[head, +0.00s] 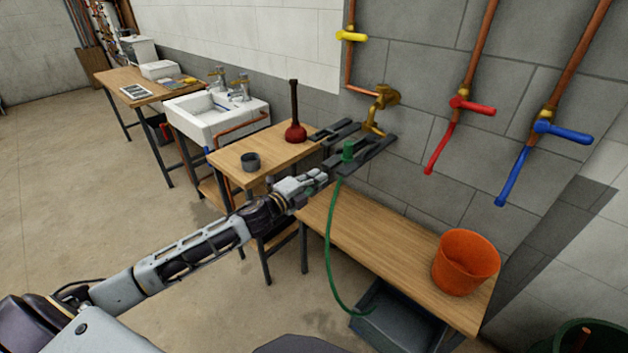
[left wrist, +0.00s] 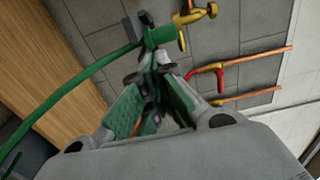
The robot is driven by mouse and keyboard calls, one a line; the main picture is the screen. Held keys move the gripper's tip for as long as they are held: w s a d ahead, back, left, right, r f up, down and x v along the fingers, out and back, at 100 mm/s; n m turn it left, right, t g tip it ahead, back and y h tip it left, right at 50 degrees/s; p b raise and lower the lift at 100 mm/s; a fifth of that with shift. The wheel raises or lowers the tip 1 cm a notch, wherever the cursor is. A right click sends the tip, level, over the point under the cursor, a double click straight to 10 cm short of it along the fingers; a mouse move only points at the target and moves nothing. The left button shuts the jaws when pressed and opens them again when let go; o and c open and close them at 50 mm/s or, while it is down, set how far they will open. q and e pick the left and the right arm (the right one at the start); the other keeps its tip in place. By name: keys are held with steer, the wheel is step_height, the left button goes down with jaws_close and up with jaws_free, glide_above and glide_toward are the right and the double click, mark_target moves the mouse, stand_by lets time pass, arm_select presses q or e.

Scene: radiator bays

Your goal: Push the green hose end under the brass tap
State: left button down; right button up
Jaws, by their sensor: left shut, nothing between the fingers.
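The green hose end (head: 348,150) stands upright at a dark metal bracket (head: 371,158) on the wall. The brass tap (head: 383,98) sticks out of the wall above it, a little to the right. My left gripper (head: 325,174) is shut and empty, to the left of the hose end. In the left wrist view, the closed fingertips (left wrist: 155,62) are close to the green hose end (left wrist: 160,36); I cannot tell whether they touch. The brass tap (left wrist: 198,14) shows just past it. My right gripper is in neither view.
The green hose (head: 331,240) hangs down to a dark grey bin (head: 395,325). An orange bucket (head: 465,262) stands on the low wooden bench (head: 375,250). A red plunger (head: 295,132) and grey cup (head: 250,161) stand on the side table (head: 275,152). Red and blue valve pipes are right of the tap.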

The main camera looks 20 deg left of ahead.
arm_select(q)
steer(key=shift+s+a, duration=0.1)
steer(key=shift+s, duration=0.3)
